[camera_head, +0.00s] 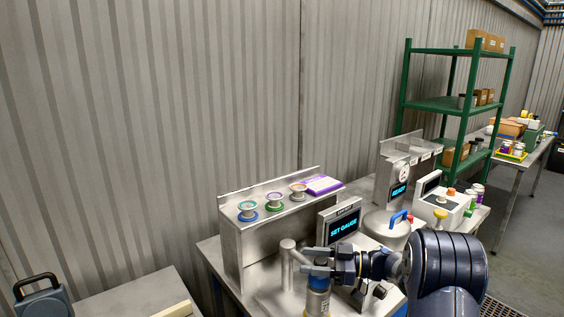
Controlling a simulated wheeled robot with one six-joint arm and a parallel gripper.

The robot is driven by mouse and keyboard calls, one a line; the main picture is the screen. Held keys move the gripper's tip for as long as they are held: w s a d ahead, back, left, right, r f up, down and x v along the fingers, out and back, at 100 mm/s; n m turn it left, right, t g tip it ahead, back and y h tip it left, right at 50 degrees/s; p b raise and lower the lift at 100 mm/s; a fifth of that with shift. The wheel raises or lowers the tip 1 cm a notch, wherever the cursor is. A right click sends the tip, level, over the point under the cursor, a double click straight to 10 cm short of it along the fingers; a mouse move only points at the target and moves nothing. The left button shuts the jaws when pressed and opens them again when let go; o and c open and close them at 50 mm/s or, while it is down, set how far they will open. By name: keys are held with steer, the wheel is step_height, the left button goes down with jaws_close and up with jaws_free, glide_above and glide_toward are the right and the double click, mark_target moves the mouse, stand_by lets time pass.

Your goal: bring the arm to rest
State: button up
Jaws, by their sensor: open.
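My arm (447,268) reaches in from the lower right, its thick dark-blue links bent towards the left. My gripper (307,260) is open, its grey fingers pointing left over the steel bench. A blue can-like thing with a yellow band (318,298) stands just below the fingers. I cannot tell whether the fingers touch it, and its upper part is partly hidden by them. A grey metal post (287,265) stands just left of the fingertips.
A screen reading "SET GAUGE" (344,228) stands behind my wrist. A steel housing (245,250) carries several coloured spools and a purple box (324,185). A lidded pot with a blue handle (385,228) and a machine reading "READY" (398,190) are close behind. Green shelving (447,104) stands farther back.

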steer(key=shift+d+g, duration=0.1)
steer(key=shift+g, duration=0.2)
steer(key=d+b, duration=0.2)
steer(key=d, duration=0.9)
steer(key=shift+n, duration=0.3)
steer(key=a+p, duration=0.2)
steer(key=a, duration=0.9)
steer(key=shift+w+r, duration=0.1)
steer(key=shift+r, duration=0.05)
steer(key=shift+f, duration=0.2)
steer(key=shift+s+a+m+t, duration=0.35)
steer(key=shift+a+m+t, duration=0.15)
steer(key=shift+m+t, duration=0.3)
steer(key=shift+r, duration=0.15)
